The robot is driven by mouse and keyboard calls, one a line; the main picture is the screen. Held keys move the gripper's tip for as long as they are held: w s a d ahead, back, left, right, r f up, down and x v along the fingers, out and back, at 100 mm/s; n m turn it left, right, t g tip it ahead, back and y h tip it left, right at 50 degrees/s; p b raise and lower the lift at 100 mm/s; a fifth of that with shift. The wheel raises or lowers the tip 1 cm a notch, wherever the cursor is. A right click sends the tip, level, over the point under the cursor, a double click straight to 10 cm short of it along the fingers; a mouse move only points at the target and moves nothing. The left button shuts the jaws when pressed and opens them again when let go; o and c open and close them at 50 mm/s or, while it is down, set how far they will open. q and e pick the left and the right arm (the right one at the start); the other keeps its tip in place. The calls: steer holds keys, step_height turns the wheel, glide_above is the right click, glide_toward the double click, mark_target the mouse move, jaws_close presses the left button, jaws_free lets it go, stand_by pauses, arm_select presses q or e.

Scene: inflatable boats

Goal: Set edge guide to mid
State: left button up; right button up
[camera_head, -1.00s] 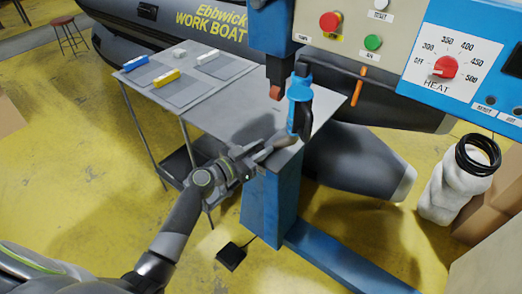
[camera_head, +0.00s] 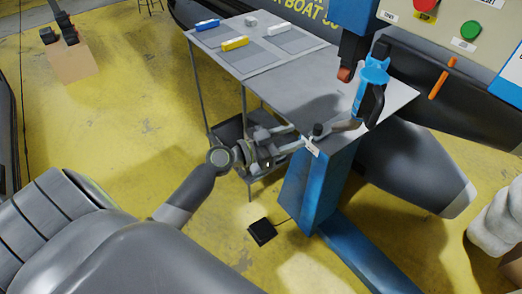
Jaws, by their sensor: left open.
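The edge guide seems to be the small dark knob (camera_head: 317,130) with a curved metal piece beside it, at the front edge of the grey work table (camera_head: 290,75). A small white label (camera_head: 312,147) is on the edge just below the knob. My left gripper (camera_head: 302,138) is open, its two fingers pointing right at the knob from the left. I cannot tell whether a finger touches it. The scale on the label is too small to read. My right gripper does not show.
Blue, yellow and white blocks lie on mats at the table's back left. A blue column (camera_head: 320,185) stands below, with a black pedal (camera_head: 262,232) on the floor. A cardboard box (camera_head: 72,62) is far left.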

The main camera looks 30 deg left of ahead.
arm_select(q)
steer(key=b+v, duration=0.3)
steer(key=v, duration=0.5)
steer(key=shift+s+a, duration=0.15)
steer(key=shift+s, duration=0.15)
steer(key=a+f+n+g+y, duration=0.1)
steer(key=a+f+n+y, duration=0.2)
steer(key=f, duration=0.5)
steer(key=a+f+n+y, duration=0.1)
steer(key=a+f+y, duration=0.25)
steer(key=f, duration=0.45)
steer(key=s+a+f+n+g+y, duration=0.1)
steer(key=s+a+f+g, duration=0.15)
steer(key=f, duration=0.65)
steer(key=s+a+f+n+g+y, duration=0.2)
steer(key=s+f, duration=0.2)
steer(key=f, duration=0.5)
steer(key=s+d+f+g+y, duration=0.1)
steer(key=s+f+g, duration=0.3)
steer(key=s+f, duration=0.9)
steer(key=s+d+f+g, duration=0.2)
steer(key=s+d+f, duration=0.1)
steer(key=s, duration=0.6)
steer(key=s+d+f+g, duration=0.2)
steer(key=s+d+f, duration=0.2)
steer(key=s, duration=0.5)
steer(key=shift+s+d+f, duration=0.25)
steer(key=shift+s+f, duration=0.15)
steer(key=shift+f, duration=0.6)
